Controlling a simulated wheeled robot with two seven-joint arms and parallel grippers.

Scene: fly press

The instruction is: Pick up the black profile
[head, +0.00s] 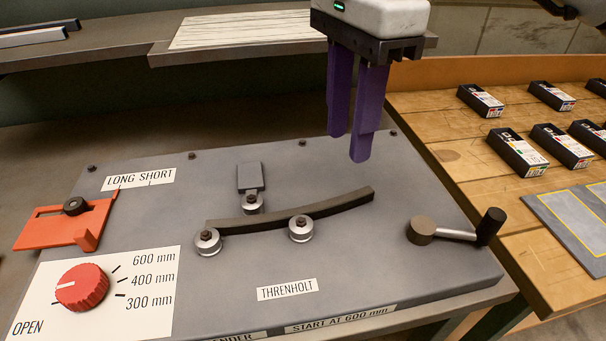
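A dark, gently curved profile (335,207) lies on the grey bender between its rollers, its right end rising toward the back. Two rollers sit along its front side and one behind it. On the shelf at the upper left lie a straight black profile (40,27) and a pale profile (33,38), both cut off by the picture's left edge. My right gripper (348,148) has purple fingers pointing down above the rear of the bender, behind the curved profile. Its fingers stand apart with nothing between them. My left gripper is out of view.
The bender plate (400,270) carries a red knob (82,287), an orange slider (65,222) and a crank handle (490,226). A wooden table (450,125) at right holds several small black boxes. A striped board (245,28) lies on the back shelf.

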